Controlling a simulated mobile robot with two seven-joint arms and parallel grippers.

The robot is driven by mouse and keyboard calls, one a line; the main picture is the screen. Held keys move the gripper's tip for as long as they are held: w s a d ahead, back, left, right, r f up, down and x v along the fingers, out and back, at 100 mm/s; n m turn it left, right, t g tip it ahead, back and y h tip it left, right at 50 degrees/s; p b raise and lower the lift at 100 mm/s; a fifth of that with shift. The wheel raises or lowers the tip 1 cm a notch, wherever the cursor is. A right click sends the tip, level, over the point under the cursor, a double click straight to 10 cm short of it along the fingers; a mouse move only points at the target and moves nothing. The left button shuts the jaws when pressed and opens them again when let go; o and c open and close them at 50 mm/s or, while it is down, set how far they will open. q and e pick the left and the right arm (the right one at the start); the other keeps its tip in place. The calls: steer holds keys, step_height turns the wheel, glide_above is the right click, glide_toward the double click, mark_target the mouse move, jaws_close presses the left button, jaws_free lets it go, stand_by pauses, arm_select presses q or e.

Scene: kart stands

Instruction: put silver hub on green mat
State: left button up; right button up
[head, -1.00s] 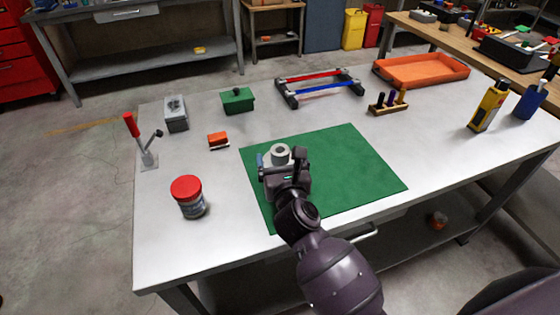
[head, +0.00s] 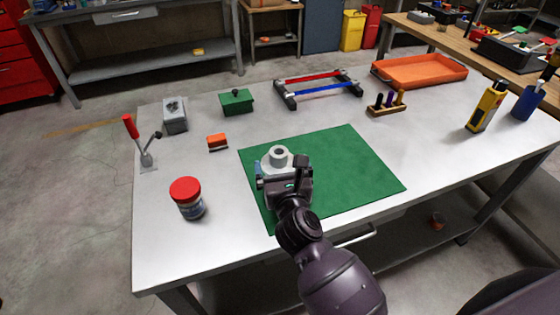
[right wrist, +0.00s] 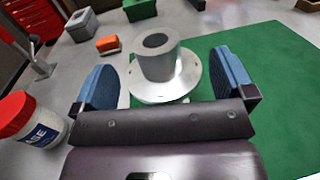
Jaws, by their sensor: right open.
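The silver hub (head: 279,154), a round flange with a raised hollow collar, shows over the left part of the green mat (head: 350,165) in the head view. In the right wrist view the hub (right wrist: 157,65) is upright between the blue fingers of my right gripper (right wrist: 168,82). The fingers are open, one on each side of the flange, with small gaps showing. My right gripper (head: 280,170) also shows in the head view, low at the hub's near side. The hub's underside is hidden, so its contact with the mat is hard to tell. My left gripper is not in view.
A red-lidded jar (head: 187,198) stands left of the mat. An orange block (head: 217,142), a green box (head: 237,102), a grey box (head: 175,115) and a red-handled lever (head: 140,142) are farther back. The mat's right side is clear.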

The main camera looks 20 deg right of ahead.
steer(key=s, duration=0.3)
steer(key=s+a, duration=0.1)
steer(key=s, duration=0.6)
steer(key=shift+a, duration=0.15)
